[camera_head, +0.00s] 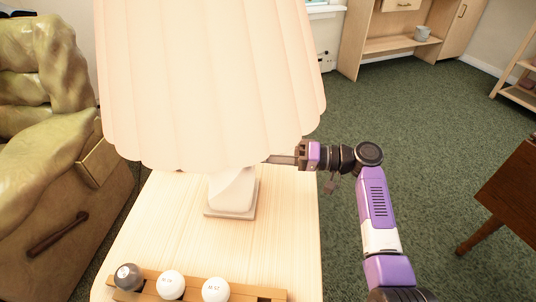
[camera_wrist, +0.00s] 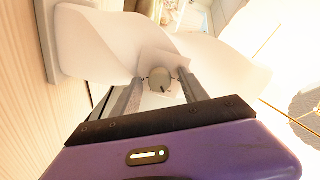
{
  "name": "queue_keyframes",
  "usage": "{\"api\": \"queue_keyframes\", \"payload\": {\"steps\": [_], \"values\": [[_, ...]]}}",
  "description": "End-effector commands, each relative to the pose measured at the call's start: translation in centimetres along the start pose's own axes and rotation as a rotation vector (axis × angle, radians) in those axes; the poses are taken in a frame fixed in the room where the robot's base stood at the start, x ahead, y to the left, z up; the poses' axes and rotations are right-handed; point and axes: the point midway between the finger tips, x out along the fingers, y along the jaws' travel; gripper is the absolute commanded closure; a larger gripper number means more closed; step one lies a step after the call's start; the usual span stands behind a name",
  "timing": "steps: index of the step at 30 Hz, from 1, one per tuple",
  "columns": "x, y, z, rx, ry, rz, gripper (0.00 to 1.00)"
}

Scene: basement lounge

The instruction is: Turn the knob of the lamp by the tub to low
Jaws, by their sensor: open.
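The lamp has a large pleated cream shade (camera_head: 210,80) and a white twisted body (camera_head: 232,190) on a square base, standing on a light wooden table. In the wrist view the lamp's body (camera_wrist: 95,40) lies sideways. Its small round grey knob (camera_wrist: 159,80) sits on a pale block, with small dark marks around it; its setting is too small to read. My gripper (camera_head: 272,159) reaches in from the right beneath the shade. In the wrist view my gripper (camera_wrist: 160,84) is open, its two fingers on either side of the knob. I cannot tell whether they touch it. No tub is clearly visible.
The light wooden tabletop (camera_head: 160,225) has a wooden rack (camera_head: 260,293) with three balls at its front. The shade hangs close above my gripper. A green armchair (camera_head: 45,80) stands left, a dark wooden table (camera_head: 510,190) right. Open green carpet (camera_head: 430,120) lies between.

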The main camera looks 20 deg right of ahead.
Motion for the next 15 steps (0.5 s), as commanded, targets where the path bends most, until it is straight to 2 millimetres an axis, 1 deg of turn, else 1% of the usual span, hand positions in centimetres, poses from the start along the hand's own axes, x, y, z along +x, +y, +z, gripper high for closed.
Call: {"api": "queue_keyframes", "payload": {"steps": [2,5,12,15], "values": [[-0.4,0.0,-0.1,0.000,0.002,0.000,0.48],[-1.6,-0.1,-0.2,0.000,0.004,0.001,0.48],[-5.6,0.0,-0.1,0.001,0.004,0.001,0.48],[-6.8,0.0,-0.1,0.001,0.003,0.001,0.48]]}}
